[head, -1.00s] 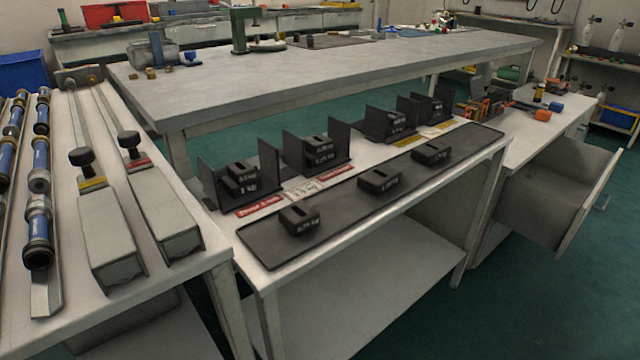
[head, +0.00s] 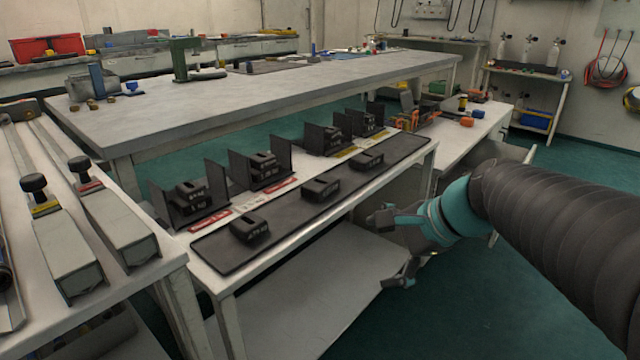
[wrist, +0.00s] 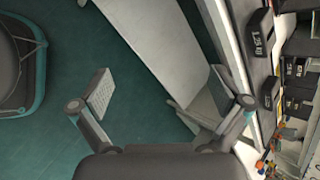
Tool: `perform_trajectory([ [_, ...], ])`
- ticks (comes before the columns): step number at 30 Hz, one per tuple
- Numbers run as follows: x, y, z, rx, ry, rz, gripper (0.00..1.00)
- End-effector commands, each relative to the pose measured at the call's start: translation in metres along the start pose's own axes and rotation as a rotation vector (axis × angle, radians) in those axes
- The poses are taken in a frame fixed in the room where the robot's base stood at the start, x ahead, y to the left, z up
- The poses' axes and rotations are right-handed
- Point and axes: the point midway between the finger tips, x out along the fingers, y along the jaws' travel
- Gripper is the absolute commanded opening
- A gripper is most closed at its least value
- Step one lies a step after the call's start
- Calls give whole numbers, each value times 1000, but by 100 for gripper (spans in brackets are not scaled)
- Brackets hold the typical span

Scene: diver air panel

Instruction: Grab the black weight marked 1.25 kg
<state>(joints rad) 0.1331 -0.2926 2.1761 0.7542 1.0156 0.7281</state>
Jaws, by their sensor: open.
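The black weight marked 1.25 kg (wrist: 262,35) lies on the dark mat in the wrist view, its label readable. In the head view it appears to be the middle of three block weights (head: 320,187) on the mat, where its label is too small to read surely. My gripper (head: 393,248) is open and empty, to the right of this weight and out past the table's front edge. In the wrist view the spread fingers (wrist: 165,92) have floor and a lower shelf between them. The weight is up and right of them, apart.
Two more black weights lie on the dark mat (head: 218,262), one at the left (head: 250,229) and one at the right (head: 367,160). Black holders with stacked weights (head: 262,170) stand behind. Orange tools (head: 467,121) are at the right. Floor is open in front.

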Motion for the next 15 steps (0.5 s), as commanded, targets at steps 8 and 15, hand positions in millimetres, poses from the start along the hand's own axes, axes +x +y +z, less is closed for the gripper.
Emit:
perform_trajectory([
  [8, 20, -108, -34, 697, -293, -154, 100],
  [15, 23, -147, -53, 946, -424, -198, 100],
])
